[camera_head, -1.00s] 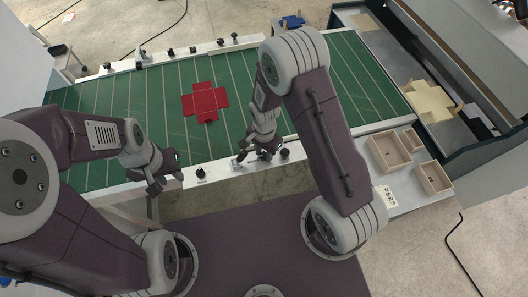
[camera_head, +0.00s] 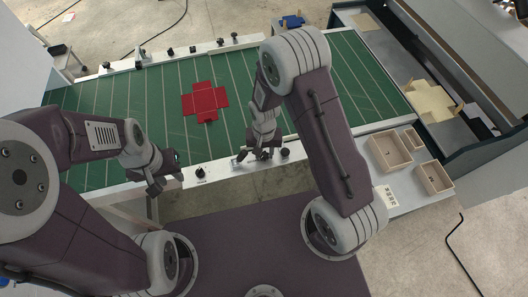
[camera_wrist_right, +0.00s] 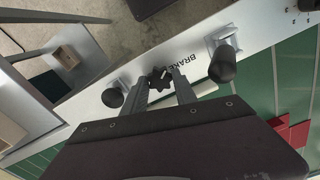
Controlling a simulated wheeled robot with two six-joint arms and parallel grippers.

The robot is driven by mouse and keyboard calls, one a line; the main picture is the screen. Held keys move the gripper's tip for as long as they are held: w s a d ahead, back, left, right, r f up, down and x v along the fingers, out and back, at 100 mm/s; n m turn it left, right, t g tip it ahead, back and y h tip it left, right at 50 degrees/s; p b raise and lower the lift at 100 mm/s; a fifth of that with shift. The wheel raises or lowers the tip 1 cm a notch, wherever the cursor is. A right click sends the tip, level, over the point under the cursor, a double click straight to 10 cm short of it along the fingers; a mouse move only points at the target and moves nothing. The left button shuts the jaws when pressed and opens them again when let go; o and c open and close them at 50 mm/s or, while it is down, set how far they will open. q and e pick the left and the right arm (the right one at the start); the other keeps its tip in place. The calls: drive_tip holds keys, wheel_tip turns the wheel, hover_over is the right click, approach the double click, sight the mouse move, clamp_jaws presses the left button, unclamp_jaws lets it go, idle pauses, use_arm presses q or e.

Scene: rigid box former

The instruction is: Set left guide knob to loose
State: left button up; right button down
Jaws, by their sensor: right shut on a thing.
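A black star-shaped knob (camera_wrist_right: 160,78) sits on the pale front rail, in the middle of the right wrist view. My right gripper (camera_wrist_right: 159,84) is shut on it, with one finger on each side. In the head view my right gripper (camera_head: 257,158) is at the front rail and hides most of the knob. I cannot read which guide this knob belongs to. Another black knob (camera_head: 200,172) stands on the rail to the left. My left gripper (camera_head: 166,184) hangs by the rail's left part, its fingers apart and empty.
Two black cylindrical handles (camera_wrist_right: 112,97) (camera_wrist_right: 223,66) flank the gripped knob, near the word BRAKE. A red cross-shaped blank (camera_head: 206,101) lies on the green bed (camera_head: 160,110). Wooden trays (camera_head: 389,151) stand at the right. Several knobs line the far rail (camera_head: 185,52).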

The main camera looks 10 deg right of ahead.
sight(264, 155)
drive_tip(key=n, duration=0.6)
drive_tip(key=shift+r, duration=0.1)
drive_tip(key=n, duration=0.5)
drive_tip(key=shift+n, duration=0.4)
idle(0.3)
drive_tip(key=c, duration=1)
unclamp_jaws()
wheel_tip(264, 155, up, 9)
drive_tip(key=b, duration=0.1)
drive_tip(key=shift+b, duration=0.4)
